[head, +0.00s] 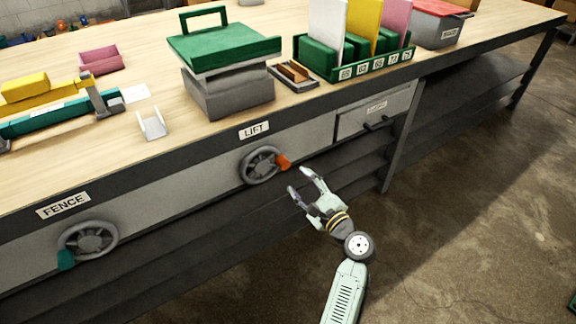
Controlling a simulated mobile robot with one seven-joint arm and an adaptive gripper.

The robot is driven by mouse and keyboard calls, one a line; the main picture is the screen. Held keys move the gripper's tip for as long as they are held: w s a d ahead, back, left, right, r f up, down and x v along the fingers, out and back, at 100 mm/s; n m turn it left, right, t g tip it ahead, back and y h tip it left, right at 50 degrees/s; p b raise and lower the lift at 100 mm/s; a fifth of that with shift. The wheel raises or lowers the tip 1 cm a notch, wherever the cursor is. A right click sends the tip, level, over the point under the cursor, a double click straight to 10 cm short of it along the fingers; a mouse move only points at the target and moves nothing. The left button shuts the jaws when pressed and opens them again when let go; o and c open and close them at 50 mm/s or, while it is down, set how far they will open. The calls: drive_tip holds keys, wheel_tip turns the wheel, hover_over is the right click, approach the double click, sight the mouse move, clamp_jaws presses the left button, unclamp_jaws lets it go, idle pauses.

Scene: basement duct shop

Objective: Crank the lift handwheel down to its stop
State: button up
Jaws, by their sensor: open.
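The lift handwheel (259,166) is a grey spoked wheel on the bench's front panel, under the label LIFT (254,130). Its orange crank knob (284,162) sticks out at the wheel's right side. My gripper (299,181) is open and empty, just below and to the right of the knob, with its fingers pointing up and left towards the wheel. I see a gap between the fingertips and the knob in the picture. Above the wheel on the bench top stands a grey block-like unit (228,95) with a green top and handle (222,48).
A second handwheel (88,240) with a teal knob sits at the left under the label FENCE (63,205). A drawer (376,108) with a dark handle is right of the lift wheel. A dark lower shelf (450,105) runs beneath the bench.

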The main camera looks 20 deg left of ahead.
sight(286, 166)
drive_tip(key=p+x, duration=0.1)
drive_tip(key=x, duration=0.8)
drive_tip(key=shift+c, duration=0.4)
clamp_jaws()
